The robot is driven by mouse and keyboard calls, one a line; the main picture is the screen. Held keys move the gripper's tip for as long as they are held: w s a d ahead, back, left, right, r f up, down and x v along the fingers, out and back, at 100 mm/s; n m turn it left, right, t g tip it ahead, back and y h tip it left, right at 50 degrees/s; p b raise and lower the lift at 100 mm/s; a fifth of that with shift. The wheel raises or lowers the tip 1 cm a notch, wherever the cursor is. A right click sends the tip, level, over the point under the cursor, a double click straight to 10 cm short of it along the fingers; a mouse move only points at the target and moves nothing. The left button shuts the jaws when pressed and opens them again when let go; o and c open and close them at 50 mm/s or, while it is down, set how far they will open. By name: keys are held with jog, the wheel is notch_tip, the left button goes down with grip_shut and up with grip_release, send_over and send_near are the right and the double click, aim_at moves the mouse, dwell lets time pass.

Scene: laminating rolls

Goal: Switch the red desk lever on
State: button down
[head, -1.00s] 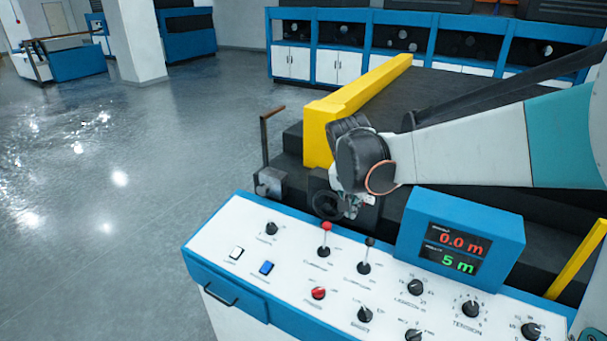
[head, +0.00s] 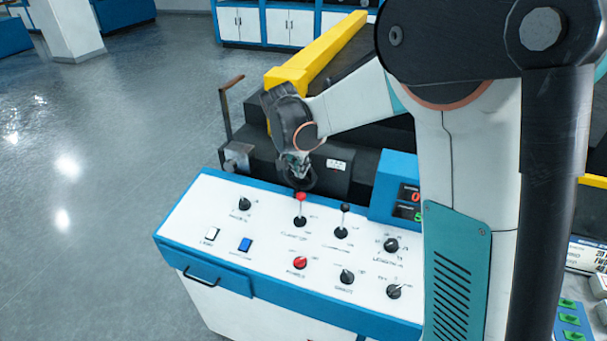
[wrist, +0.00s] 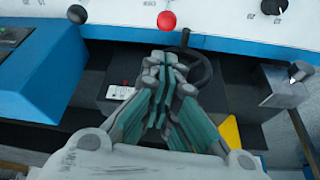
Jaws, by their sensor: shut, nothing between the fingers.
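The red desk lever (head: 301,208) stands on the white panel of the blue desk, a thin stem with a red ball on top and a black base. Its red ball also shows in the wrist view (wrist: 167,20), a little beyond the fingertips. My gripper (head: 300,178) is shut and empty, just behind and above the red ball in the head view. In the wrist view my gripper (wrist: 165,62) points toward the ball, with a visible gap in the picture. Whether they touch in depth I cannot tell.
A black-knobbed lever (head: 342,222) stands right of the red one. A red knob (head: 300,262), a blue button (head: 245,245) and several black knobs share the panel. A black handwheel (wrist: 197,68) is beside my fingers. A display box (head: 398,190) stands at right.

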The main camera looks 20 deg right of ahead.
aim_at(303, 194)
jog(key=b+x, duration=0.1)
jog(key=x, duration=0.8)
jog(key=shift+s+a+r+t+b, duration=0.1)
jog(key=shift+s+a+t+b, duration=0.25)
jog(key=shift+b, duration=0.1)
jog(key=shift+h, duration=0.3)
jog(key=shift+s+a+t+h+b, duration=0.3)
jog(key=shift+s+a+t+b, duration=0.25)
jog(key=shift+s+b, duration=0.2)
jog(key=s+a+t+h+b, duration=0.1)
jog(key=s+t+b, duration=0.1)
jog(key=s+a+t+h+b, duration=0.1)
jog(key=s+a+b, duration=0.1)
jog(key=b, duration=0.1)
jog(key=shift+s+t+h, duration=0.15)
jog(key=shift+t+h, duration=0.25)
jog(key=shift+s+a+b, duration=0.3)
jog(key=shift+s+b, duration=0.1)
jog(key=shift+s, duration=0.05)
